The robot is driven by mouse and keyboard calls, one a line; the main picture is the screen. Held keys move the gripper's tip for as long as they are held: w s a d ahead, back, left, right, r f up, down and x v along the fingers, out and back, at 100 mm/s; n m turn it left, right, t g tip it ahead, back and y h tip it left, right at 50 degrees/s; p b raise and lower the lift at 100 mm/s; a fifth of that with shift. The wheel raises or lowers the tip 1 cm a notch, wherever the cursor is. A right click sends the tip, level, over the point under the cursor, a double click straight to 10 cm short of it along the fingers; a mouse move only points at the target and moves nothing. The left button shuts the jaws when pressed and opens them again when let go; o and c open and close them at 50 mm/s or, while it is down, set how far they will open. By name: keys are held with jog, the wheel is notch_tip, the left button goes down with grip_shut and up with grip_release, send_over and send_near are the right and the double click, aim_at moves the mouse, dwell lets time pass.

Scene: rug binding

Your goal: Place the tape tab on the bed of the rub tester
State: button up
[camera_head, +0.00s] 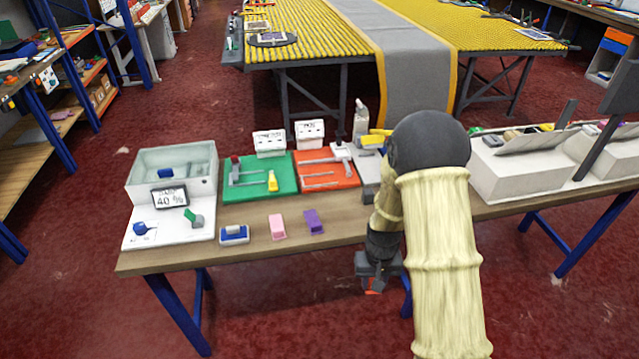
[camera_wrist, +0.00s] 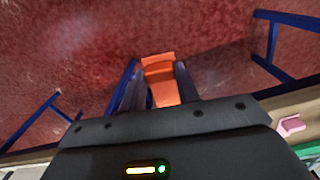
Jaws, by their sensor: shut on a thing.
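My gripper (camera_head: 371,277) hangs low in front of the table's front edge, over the floor. In the wrist view its two fingers are shut on an orange tab (camera_wrist: 163,92), which shows between them. In the head view only a small bit of that tab is seen under the fingers. A pink tab (camera_head: 277,227) and a purple tab (camera_head: 314,222) lie on the table, left of my gripper. A green bed (camera_head: 243,191) and an orange-red bed (camera_head: 343,181), both with grey rails, lie behind them; I cannot tell which is the rub tester.
The wooden table (camera_head: 265,248) carries a white tray unit (camera_head: 147,233) with a "40 %" display at left and a blue-and-white block (camera_head: 233,235). A spray bottle (camera_head: 360,120) stands behind. White bins (camera_head: 497,172) are at right. My arm hides part of the table.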

jog(key=w+d+f+m, duration=0.1)
jog(key=w+d+f, duration=0.1)
jog(key=d+f, duration=0.3)
jog(key=shift+d+f, duration=0.2)
jog(key=shift+f, duration=0.7)
jog(key=shift+w+d, duration=0.1)
jog(key=shift+w, duration=0.05)
